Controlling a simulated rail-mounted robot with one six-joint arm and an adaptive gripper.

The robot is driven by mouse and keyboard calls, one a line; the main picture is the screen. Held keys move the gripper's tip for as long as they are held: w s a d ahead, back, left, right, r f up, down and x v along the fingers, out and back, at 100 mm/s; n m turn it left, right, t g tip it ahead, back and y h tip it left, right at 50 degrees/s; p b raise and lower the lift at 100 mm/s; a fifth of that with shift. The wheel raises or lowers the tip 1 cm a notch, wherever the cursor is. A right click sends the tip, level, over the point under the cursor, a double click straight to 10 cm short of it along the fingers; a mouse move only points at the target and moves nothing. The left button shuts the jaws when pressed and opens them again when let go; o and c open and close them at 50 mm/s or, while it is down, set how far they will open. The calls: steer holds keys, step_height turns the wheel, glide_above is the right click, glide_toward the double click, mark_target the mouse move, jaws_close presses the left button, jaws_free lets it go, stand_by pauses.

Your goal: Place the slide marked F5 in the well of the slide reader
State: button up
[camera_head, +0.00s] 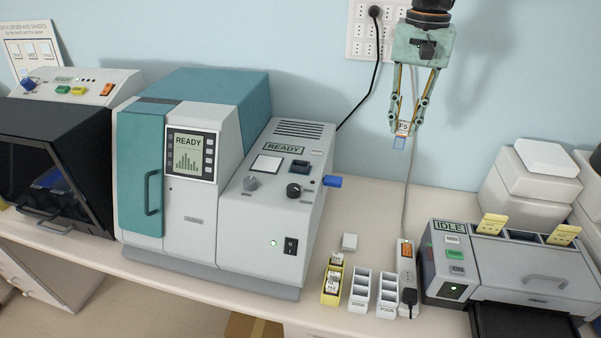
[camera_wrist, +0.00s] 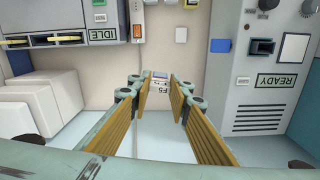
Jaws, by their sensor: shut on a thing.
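The slide marked F5 (camera_head: 399,142) has a white label and a pale bluish glass end that points down. My gripper (camera_head: 404,127) is shut on its label end and holds it in the air in front of the wall. In the wrist view the F5 label (camera_wrist: 159,84) shows between the fingertips. The grey READY unit (camera_head: 262,222) stands to the left and lower. Its sloped top has a dark recess (camera_head: 298,170), which looks like a slide well, and a white square. The recess also shows in the wrist view (camera_wrist: 262,47). I cannot see inside it clearly.
A blue tab (camera_head: 332,181) sticks out from the READY unit's right side. Small slide racks (camera_head: 359,291) stand on the bench in front, one yellow with slides. An IDLE machine (camera_head: 505,262) and white boxes (camera_head: 535,190) stand at right. A power strip and cable lie between.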

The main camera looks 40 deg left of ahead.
steer(key=s+a+p, duration=0.2)
steer(key=s+a, duration=0.5)
steer(key=a, duration=0.4)
steer(key=s+a+n+p, duration=0.1)
steer(key=s+a+p, duration=0.1)
steer(key=s+a, duration=0.5)
steer(key=a, duration=0.3)
steer(key=shift+s+a+r+n+p, duration=0.2)
steer(key=shift+s+a+n+p, duration=0.1)
steer(key=shift+s+a+p, duration=0.05)
steer(key=shift+f, duration=0.1)
steer(key=shift+f, duration=3)
steer(key=shift+f, duration=0.1)
steer(key=shift+f+p, duration=0.3)
steer(key=shift+f, duration=1.45)
